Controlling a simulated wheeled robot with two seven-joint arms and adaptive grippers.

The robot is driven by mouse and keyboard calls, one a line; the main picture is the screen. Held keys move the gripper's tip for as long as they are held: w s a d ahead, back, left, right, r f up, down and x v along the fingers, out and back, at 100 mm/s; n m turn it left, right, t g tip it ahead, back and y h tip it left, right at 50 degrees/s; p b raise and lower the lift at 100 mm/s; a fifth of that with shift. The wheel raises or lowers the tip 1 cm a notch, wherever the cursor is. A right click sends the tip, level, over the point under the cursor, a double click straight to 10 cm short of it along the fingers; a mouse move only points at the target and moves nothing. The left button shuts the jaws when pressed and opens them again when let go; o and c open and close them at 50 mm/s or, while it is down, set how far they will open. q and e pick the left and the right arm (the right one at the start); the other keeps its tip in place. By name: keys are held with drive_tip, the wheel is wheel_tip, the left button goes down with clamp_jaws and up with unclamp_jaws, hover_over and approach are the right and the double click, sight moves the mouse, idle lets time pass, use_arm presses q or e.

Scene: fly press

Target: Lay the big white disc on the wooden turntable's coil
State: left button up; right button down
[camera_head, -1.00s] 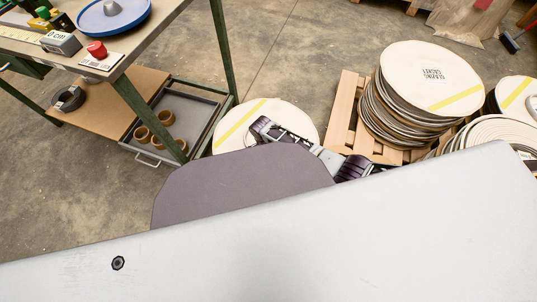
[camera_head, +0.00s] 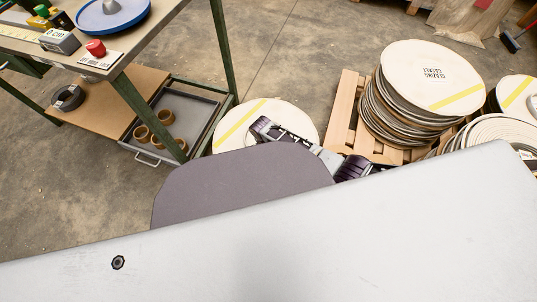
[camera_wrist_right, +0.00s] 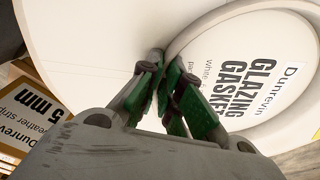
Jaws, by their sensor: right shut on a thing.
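My right gripper (camera_head: 262,129) reaches in beside a big white disc (camera_head: 232,132) with a yellow stripe, at the middle of the head view. In the right wrist view, my right gripper (camera_wrist_right: 167,70) is shut on the white disc (camera_wrist_right: 95,45); the pinched part is mostly hidden by the green-padded fingers. A raised round part with a glazing gasket label (camera_wrist_right: 250,95) lies right of the fingers. A pale coil (camera_head: 492,132) shows at the right of the head view, partly hidden; whether it sits on the wooden turntable I cannot tell. My left gripper is not in view.
A stack of white discs (camera_head: 425,75) stands on a wooden pallet (camera_head: 344,110). Another striped disc (camera_head: 512,92) is at the right edge. A workbench (camera_head: 165,25) with a grey tray (camera_head: 205,108) below stands left. A weather strip box (camera_wrist_right: 35,115) shows left in the wrist view.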

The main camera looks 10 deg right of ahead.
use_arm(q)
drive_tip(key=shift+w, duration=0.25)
use_arm(e)
drive_tip(key=c, duration=1.5)
unclamp_jaws()
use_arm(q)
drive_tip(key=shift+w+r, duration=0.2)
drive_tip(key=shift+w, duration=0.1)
use_arm(e)
drive_tip(key=o, duration=0.4)
drive_tip(key=shift+f, duration=0.1)
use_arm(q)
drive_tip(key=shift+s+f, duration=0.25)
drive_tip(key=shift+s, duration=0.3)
use_arm(e)
drive_tip(key=shift+o, duration=0.2)
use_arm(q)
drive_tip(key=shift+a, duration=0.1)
